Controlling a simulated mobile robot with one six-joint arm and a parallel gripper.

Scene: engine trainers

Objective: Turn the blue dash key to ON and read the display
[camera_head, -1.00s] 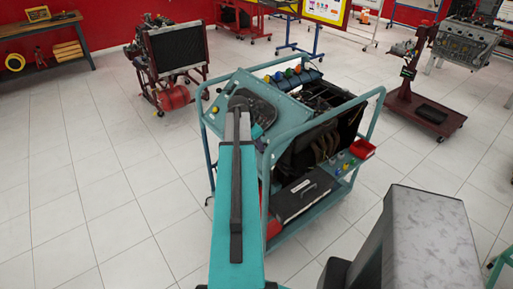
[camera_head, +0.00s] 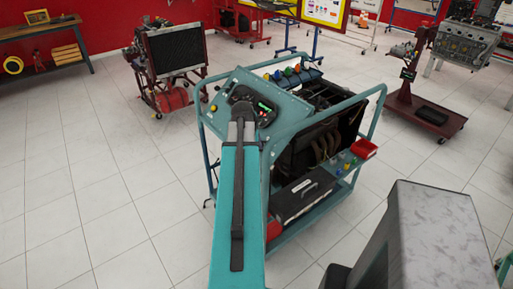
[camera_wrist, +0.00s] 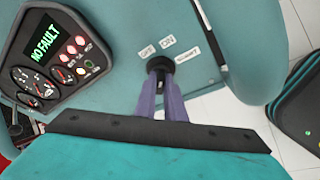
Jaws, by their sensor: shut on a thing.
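My gripper (camera_wrist: 167,86) is shut in the wrist view, its two purple-grey fingers together at the black key switch (camera_wrist: 160,64). The blue key itself is hidden between the fingers. Labels OFF, ON and START stand around the switch; the key's exact angle cannot be told. The dash cluster (camera_wrist: 62,66) is on the left of the wrist view, with red warning lamps lit and several gauges. In the head view the lit cluster (camera_head: 265,105) shows just beyond my arm's end.
The teal engine trainer cart (camera_head: 283,142) has tube rails around it. A black case (camera_head: 304,193) and a red bin (camera_head: 364,148) sit on it. A radiator stand (camera_head: 173,58) is behind left and a red stand (camera_head: 420,103) is right. The floor at left is clear.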

